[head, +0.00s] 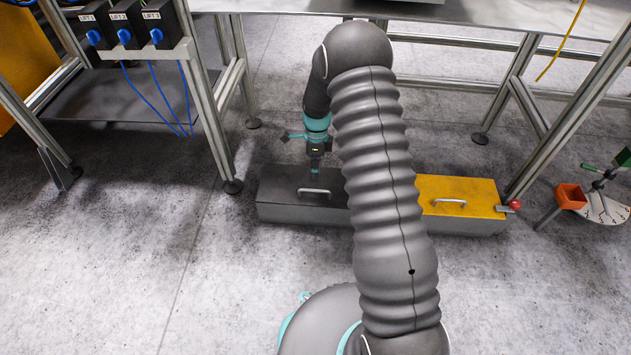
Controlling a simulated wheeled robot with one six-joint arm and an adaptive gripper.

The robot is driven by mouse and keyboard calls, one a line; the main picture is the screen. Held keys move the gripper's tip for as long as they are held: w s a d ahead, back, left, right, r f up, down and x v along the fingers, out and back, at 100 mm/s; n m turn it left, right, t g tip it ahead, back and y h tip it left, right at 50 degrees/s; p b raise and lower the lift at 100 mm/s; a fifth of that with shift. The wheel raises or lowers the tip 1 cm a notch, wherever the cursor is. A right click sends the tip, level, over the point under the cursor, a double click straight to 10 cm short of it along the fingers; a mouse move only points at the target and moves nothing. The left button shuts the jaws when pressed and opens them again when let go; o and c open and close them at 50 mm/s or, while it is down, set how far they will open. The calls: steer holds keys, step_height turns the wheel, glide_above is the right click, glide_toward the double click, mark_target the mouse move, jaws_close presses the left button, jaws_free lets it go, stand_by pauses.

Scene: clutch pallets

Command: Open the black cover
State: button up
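The black cover (276,187) lies flat on the left part of a long low grey box (285,214) on the floor. It has a pale bar handle (314,191) near its front edge. My arm hides the cover's right end. My gripper (315,174) points down over the cover, just behind the handle in the picture. It looks apart from the handle, but the gap is hard to judge. The fingers are too small to tell whether they are open or shut.
A yellow cover (470,192) with its own handle lies on the box's right part, near a red knob (515,205). Table legs (218,140) stand behind and left. The floor in front is clear.

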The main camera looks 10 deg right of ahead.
steer(key=v, duration=0.6)
stand_by(0.4)
